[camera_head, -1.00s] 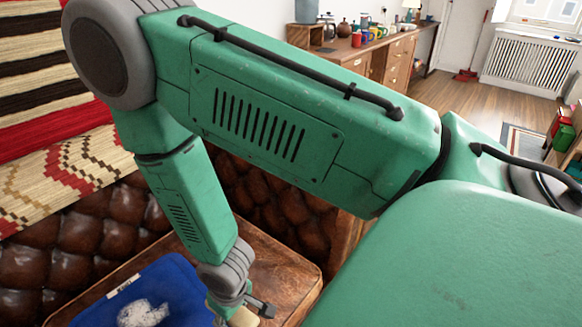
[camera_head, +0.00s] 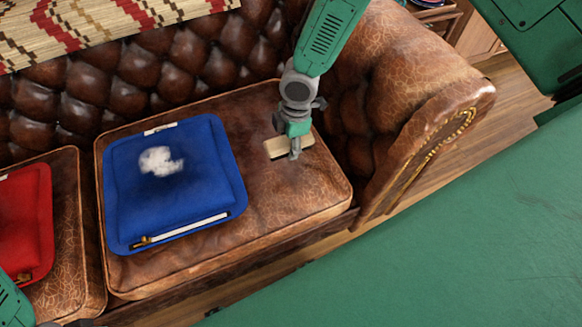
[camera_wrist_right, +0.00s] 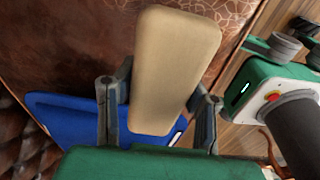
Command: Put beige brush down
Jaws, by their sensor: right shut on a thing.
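The beige brush (camera_head: 277,148) is a flat, rounded beige block. It is held low over the right end of the brown leather seat cushion (camera_head: 235,245), right of the blue cushion. I cannot tell whether it touches the seat. My right gripper (camera_head: 294,146) points down and is shut on it. In the right wrist view the brush (camera_wrist_right: 178,70) sits between the two dark fingers of the right gripper (camera_wrist_right: 160,108). Its underside is hidden. Only a piece of my left arm shows at the bottom left corner of the head view, and its fingers cannot be made out.
The blue cushion (camera_head: 190,205) lies on the seat with a white fluffy patch (camera_head: 160,161) and a pale strip along its front edge. A red cushion (camera_head: 28,225) is at the left. The sofa's rolled armrest (camera_head: 420,110) bounds the right side. Bare leather surrounds the brush.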

